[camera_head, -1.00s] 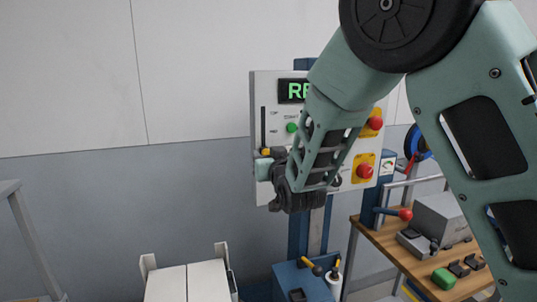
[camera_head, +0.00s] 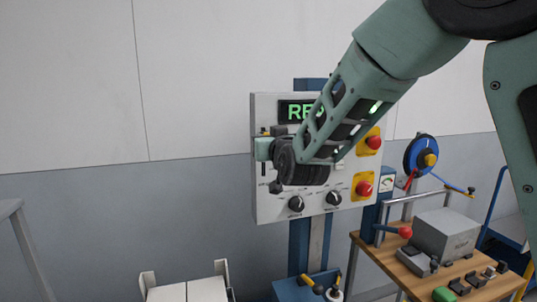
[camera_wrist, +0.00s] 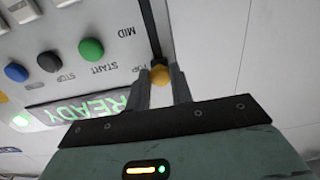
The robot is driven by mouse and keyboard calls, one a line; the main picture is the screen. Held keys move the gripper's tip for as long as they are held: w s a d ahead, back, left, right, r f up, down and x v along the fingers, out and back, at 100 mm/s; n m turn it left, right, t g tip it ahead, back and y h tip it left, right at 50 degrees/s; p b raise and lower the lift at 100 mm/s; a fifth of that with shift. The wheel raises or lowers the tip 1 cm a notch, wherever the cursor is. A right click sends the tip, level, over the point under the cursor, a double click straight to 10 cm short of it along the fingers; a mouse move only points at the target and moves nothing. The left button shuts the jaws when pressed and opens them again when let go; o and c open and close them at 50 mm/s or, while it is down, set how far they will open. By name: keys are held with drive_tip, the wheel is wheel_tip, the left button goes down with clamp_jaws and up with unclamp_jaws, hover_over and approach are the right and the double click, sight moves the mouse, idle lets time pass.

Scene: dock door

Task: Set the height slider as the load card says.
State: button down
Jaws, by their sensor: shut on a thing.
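The white control panel (camera_head: 268,205) hangs on a blue post. Its height slider is a dark slot (camera_wrist: 152,28) along the panel's side edge, with TOP and MID marked beside it in the wrist view. The slider's yellow knob (camera_wrist: 160,75) is between my gripper's fingertips (camera_wrist: 160,84), close to the TOP mark. My gripper (camera_head: 263,148) is shut on this knob at the panel's upper left in the head view. I cannot make out a load card.
The green display (camera_wrist: 85,108) reads READY. Green START (camera_wrist: 91,49) and dark STOP (camera_wrist: 50,62) buttons sit near the slider. Red stop buttons (camera_head: 364,188) are on the panel's right. A workbench (camera_head: 385,258) with a grey box (camera_head: 446,236) stands to the right.

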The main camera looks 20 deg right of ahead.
drive_tip(key=shift+r, duration=0.35)
drive_tip(key=c, duration=1.2)
unclamp_jaws()
drive_tip(key=shift+f, duration=0.1)
drive_tip(key=shift+s, duration=0.15)
drive_tip(key=s+b, duration=0.4)
drive_tip(key=s, duration=1.3)
drive_tip(key=shift+b, duration=0.35)
